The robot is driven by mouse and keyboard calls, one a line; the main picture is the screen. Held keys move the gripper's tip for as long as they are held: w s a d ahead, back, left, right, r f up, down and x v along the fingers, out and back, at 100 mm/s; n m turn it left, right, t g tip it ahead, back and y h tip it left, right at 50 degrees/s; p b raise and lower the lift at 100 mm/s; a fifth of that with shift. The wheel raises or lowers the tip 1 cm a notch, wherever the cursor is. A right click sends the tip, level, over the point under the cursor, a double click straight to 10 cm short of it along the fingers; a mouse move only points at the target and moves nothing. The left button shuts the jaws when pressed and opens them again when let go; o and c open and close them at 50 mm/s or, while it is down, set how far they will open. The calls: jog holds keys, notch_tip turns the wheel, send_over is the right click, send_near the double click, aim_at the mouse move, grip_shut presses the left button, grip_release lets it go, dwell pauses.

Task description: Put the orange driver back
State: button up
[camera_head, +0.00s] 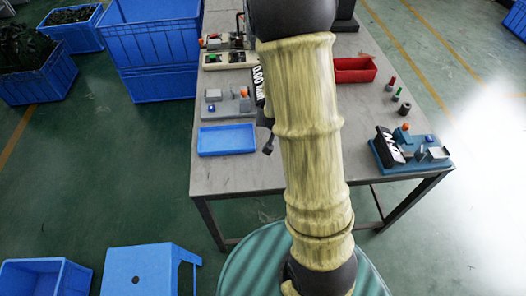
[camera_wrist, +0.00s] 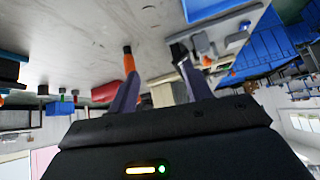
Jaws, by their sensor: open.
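My gripper (camera_wrist: 157,65) shows in the wrist view, its two dark fingers spread apart with no object clearly held between them. An orange piece with a dark end, which looks like the orange driver (camera_wrist: 128,62), appears at the left fingertip; I cannot tell whether it touches the finger. In the head view my arm hides most of the gripper and the middle of the table, and I cannot make out the driver there. At the table's right stand a red piece (camera_head: 391,83), a green piece (camera_head: 397,95) and a dark, empty-looking round holder (camera_head: 404,109).
The grey table (camera_head: 222,173) carries a blue tray (camera_head: 227,139), a grey fixture (camera_head: 232,104) and a red bin (camera_head: 354,66). Blue crates (camera_head: 152,40) and a blue stool (camera_head: 140,270) stand on the floor at left.

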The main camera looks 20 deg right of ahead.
jog(key=s+a+r+n+g+y, duration=0.1)
jog(key=s+a+r+n+g, duration=0.1)
jog(key=s+a, duration=0.3)
jog(key=s+a+r+n+g+y, duration=0.1)
jog(key=s+a+r+n+g, duration=0.2)
jog(key=s, duration=0.7)
notch_tip(320, 180, up, 2)
jog(key=shift+a+r+y, duration=0.25)
jog(key=shift+a+y, duration=0.15)
jog(key=shift+a, duration=0.45)
